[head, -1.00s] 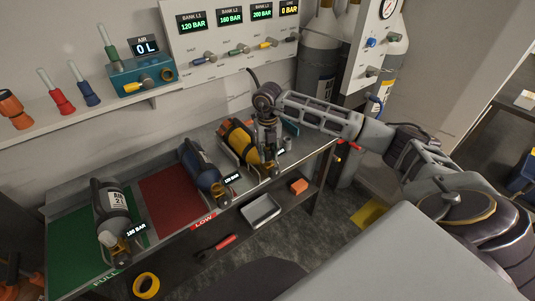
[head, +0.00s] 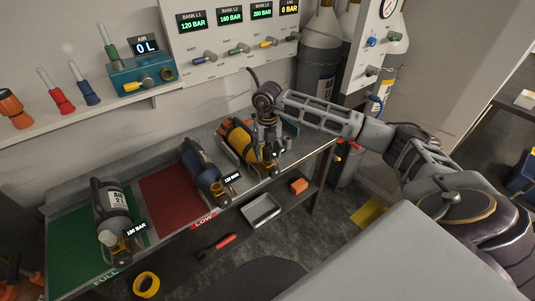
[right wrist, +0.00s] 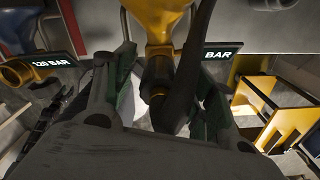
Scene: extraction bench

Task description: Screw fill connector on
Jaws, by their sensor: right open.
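A yellow cylinder (head: 240,139) lies in a cradle at the right end of the bench. My right gripper (head: 271,150) points down at its valve end and hides part of it. In the right wrist view the fingers of this gripper (right wrist: 165,98) are open, one on each side of a dark fitting (right wrist: 157,76) below the yellow cylinder (right wrist: 157,20). A black hose (right wrist: 188,88) runs down beside the fitting, between the fingers. A black hose also rises behind the gripper in the head view (head: 253,76). I cannot tell whether the connector is seated on the valve. My left gripper is not in view.
The fill panel (head: 226,45) with gauges and knobs is behind. A grey tray (head: 262,209) sits on the lower shelf.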

